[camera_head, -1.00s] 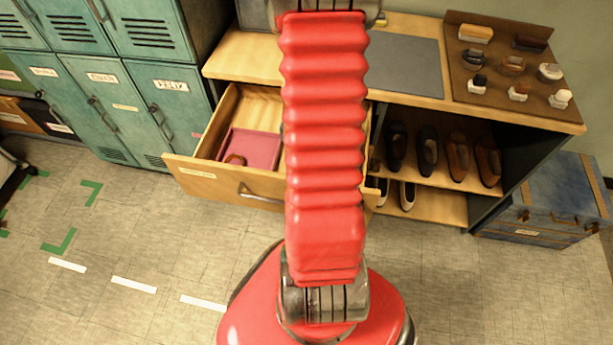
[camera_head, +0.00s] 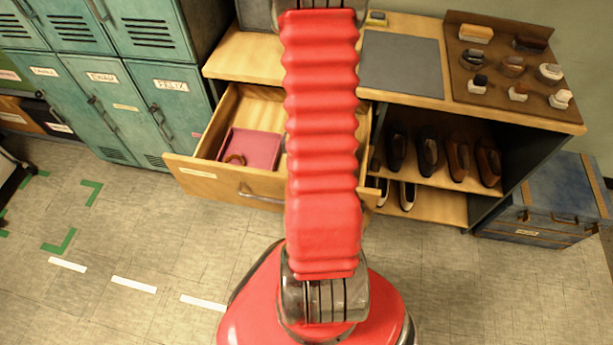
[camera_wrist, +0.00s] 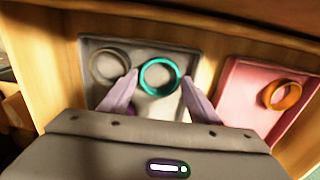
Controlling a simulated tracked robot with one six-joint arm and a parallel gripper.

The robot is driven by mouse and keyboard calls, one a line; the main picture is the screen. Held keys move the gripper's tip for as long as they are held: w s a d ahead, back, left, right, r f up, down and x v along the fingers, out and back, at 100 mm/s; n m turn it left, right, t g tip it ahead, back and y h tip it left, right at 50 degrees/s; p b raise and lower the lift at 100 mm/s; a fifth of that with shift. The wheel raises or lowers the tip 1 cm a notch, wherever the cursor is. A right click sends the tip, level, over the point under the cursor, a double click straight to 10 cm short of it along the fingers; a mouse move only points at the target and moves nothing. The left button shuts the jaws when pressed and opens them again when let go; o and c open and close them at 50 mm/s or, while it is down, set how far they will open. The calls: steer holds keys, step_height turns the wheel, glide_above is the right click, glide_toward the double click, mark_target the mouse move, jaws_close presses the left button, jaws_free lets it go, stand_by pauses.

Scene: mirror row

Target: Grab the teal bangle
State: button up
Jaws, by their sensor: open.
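The teal bangle (camera_wrist: 144,77) lies in a grey tray (camera_wrist: 88,46) inside the open drawer, in the wrist view. My gripper (camera_wrist: 159,77) is open, with one finger on each side of the teal bangle in the picture. The fingers hold nothing, and I cannot tell how far above the tray they are. A grey bangle (camera_wrist: 93,66) lies left of the teal one in the same tray. A purple thing (camera_wrist: 131,107) is partly hidden behind the left finger. In the head view my arm hides the teal bangle and my gripper.
A pink tray (camera_wrist: 235,85) with an orange-brown bangle (camera_wrist: 267,97) sits to the right in the wrist view. The open drawer (camera_head: 215,184) juts from a bench (camera_head: 240,58) with shoes beneath. Teal lockers (camera_head: 125,95) stand left. The floor in front is clear.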

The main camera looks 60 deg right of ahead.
steer(key=shift+f, duration=0.55)
steer(key=shift+c, duration=0.4)
steer(key=c, duration=0.6)
